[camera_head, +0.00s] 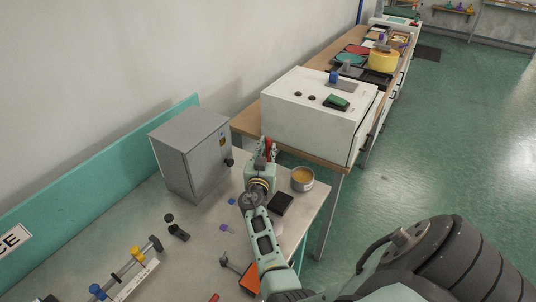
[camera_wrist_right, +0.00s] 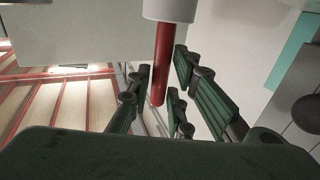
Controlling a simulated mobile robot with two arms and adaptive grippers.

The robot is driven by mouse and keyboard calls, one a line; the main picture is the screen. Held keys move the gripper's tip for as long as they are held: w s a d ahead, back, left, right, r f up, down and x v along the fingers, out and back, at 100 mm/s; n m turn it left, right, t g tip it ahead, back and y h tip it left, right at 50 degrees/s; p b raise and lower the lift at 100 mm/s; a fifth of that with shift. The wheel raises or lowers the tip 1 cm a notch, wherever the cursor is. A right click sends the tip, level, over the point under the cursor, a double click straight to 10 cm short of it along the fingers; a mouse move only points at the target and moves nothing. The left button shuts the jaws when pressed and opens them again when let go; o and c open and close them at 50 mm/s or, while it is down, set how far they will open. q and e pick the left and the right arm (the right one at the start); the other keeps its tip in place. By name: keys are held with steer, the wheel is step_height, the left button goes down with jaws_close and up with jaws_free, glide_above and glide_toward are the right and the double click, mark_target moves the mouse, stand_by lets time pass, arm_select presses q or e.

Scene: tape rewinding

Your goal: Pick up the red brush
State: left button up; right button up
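The red brush (camera_head: 268,146) shows only as a small red patch at my right gripper (camera_head: 266,158), beside the grey cabinet in the head view. In the right wrist view, its red handle (camera_wrist_right: 162,65) runs down from a pale collar (camera_wrist_right: 168,10) at the top edge. The handle lies between the dark green fingers of my right gripper (camera_wrist_right: 163,90). A narrow gap shows on the left of the handle, and the fingers look spread around it. The brush's bristles are not visible. My left gripper is not in view.
A grey cabinet (camera_head: 191,152) stands left of the gripper. A round tin (camera_head: 302,180) and a black block (camera_head: 281,203) are close to my right arm. A white box (camera_head: 315,112) stands on the wooden table behind. Small tools lie on the near bench.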

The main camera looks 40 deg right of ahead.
jaws_close()
steer(key=shift+r, duration=0.1)
arm_select(q)
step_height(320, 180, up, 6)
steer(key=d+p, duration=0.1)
steer(key=p, duration=0.5)
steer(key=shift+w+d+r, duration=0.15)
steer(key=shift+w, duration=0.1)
arm_select(e)
step_height(320, 180, up, 10)
